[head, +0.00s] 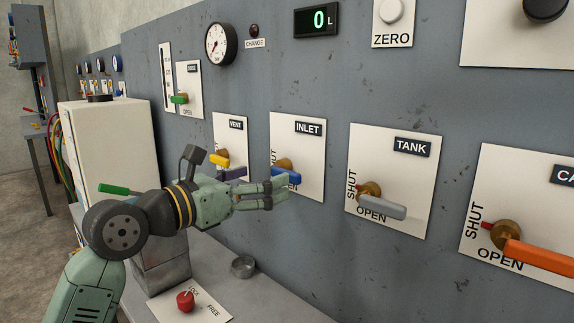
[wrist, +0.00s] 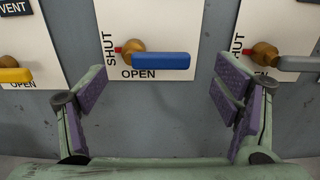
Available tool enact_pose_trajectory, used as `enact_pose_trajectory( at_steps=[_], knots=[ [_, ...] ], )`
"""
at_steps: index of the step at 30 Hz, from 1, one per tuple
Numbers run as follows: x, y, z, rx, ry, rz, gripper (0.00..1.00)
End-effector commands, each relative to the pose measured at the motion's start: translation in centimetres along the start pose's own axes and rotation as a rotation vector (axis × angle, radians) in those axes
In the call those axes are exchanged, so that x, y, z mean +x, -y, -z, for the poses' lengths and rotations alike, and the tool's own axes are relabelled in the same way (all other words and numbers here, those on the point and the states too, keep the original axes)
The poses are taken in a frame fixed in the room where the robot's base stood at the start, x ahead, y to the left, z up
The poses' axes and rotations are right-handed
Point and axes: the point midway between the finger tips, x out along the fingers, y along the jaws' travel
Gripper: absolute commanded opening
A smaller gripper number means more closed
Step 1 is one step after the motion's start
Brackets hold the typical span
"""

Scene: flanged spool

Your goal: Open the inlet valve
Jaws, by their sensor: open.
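The inlet valve has a blue lever (wrist: 161,60) on a brass hub (wrist: 131,50), mounted on a white plate marked SHUT at the left and OPEN below. The lever lies level, pointing right from the hub, just above the word OPEN. In the head view the INLET plate (head: 310,180) shows, with the blue lever (head: 291,178) partly hidden by my gripper. My gripper (wrist: 162,90) is open and empty, with purple-padded fingers spread left and right below the lever. The fingers appear apart from it. It also shows in the head view (head: 268,188).
The vent valve with a yellow lever (head: 219,160) is close on the left. The tank valve with a grey lever (head: 381,207) is on the right, then an orange lever (head: 540,257). The display (head: 317,20) reads 0 L. A bench with a red knob (head: 185,301) is below.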

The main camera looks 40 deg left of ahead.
Motion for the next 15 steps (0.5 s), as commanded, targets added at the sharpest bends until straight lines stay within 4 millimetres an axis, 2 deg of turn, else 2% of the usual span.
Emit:
enact_pose_trajectory(
  at_steps=[1, 6, 12, 15],
  knots=[
    [1.1, 0.1, -0.4, 0.000, -0.001, 0.004, 0.82],
    [4.3, 0.1, -0.4, -0.001, 0.001, 0.003, 0.82],
    [6.5, 0.1, -0.3, -0.003, 0.003, 0.002, 0.82],
    [6.9, 0.1, -0.2, -0.002, 0.003, 0.001, 0.82]
  ],
)
